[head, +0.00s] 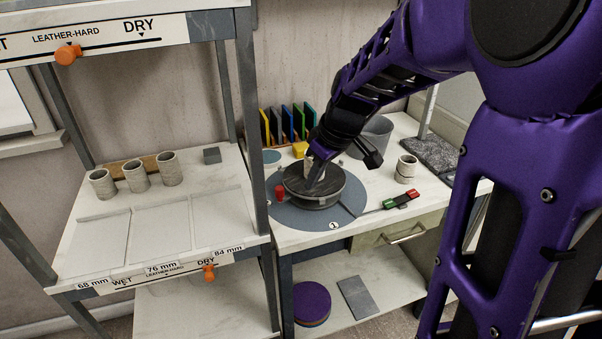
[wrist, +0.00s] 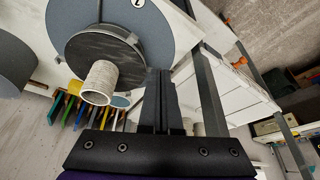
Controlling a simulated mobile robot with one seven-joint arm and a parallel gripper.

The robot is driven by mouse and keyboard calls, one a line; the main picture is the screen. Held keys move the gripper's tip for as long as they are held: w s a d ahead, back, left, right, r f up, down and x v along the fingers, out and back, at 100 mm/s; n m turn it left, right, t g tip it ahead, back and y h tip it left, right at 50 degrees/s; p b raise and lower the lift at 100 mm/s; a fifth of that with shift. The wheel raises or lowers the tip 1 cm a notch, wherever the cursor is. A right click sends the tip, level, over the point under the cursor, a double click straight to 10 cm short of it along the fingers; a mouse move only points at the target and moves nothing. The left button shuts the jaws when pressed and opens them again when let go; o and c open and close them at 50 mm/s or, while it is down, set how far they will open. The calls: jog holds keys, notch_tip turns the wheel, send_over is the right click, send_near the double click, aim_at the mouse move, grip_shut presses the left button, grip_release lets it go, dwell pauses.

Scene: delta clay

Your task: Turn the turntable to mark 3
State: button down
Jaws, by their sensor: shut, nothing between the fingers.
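The turntable (head: 327,196) is a dark round disc on a larger blue-grey base plate (head: 300,222) on the bench. A red peg (head: 280,193) stands at its left side in the head view. A numbered mark (head: 333,226), seemingly 1, is on the plate's front edge; mark 3 cannot be made out. A pale clay cylinder (wrist: 98,84) stands on the disc (wrist: 112,47); my gripper partly hides it in the head view. My gripper (head: 312,183) is shut and empty, pointing down over the disc. In the wrist view its fingers (wrist: 160,75) overlap the disc's edge; contact cannot be told.
A cup (head: 406,169) and a red-green tool (head: 401,200) lie right of the turntable. A grey bucket (head: 376,133) and several coloured upright slabs (head: 286,125) stand behind. A shelf post (head: 251,120) rises close on the left. Clay cylinders (head: 137,175) stand on the left shelf.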

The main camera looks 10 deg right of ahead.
jog(key=b+x, duration=0.1)
jog(key=x, duration=0.6)
jog(key=shift+f, duration=0.4)
jog(key=w+a, duration=0.2)
jog(key=shift+w+a+f, duration=0.1)
jog(key=shift+w, duration=0.2)
jog(key=shift+w+a, duration=0.25)
jog(key=shift+w, duration=0.1)
